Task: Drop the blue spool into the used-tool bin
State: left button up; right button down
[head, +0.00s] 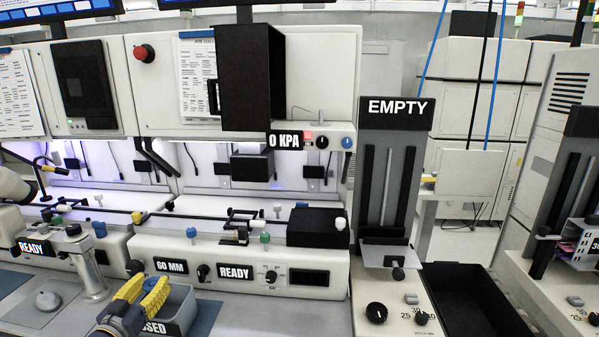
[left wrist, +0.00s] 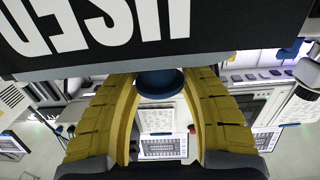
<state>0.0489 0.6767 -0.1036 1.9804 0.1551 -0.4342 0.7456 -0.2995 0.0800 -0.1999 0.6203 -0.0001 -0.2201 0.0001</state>
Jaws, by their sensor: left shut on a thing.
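My left gripper (head: 146,298) is at the lower left of the head view, over the left side of the small grey used-tool bin (head: 183,296). The bin's black label is partly hidden by the gripper. In the left wrist view the yellow fingers (left wrist: 160,95) are closed around the blue spool (left wrist: 159,82), whose round blue end shows between their tips. The bin's wall and its label (left wrist: 110,25), seen upside down, fill the top of that view, close to the spool. The head view does not clearly show the spool. My right gripper is not in view.
Bonder machines with knobs and a READY sign (head: 235,272) stand behind the bin. Another blue piece (head: 98,229) sits on the left machine. A black tray (head: 470,300) lies at the right, beside the EMPTY station (head: 394,110).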

pick_arm(q)
jog(key=shift+f, duration=0.6)
jog(key=o, duration=1.3)
jog(key=shift+c, duration=0.2)
jog(key=s+a, duration=0.1)
jog(key=s, duration=1.1)
jog(key=shift+a, duration=0.2)
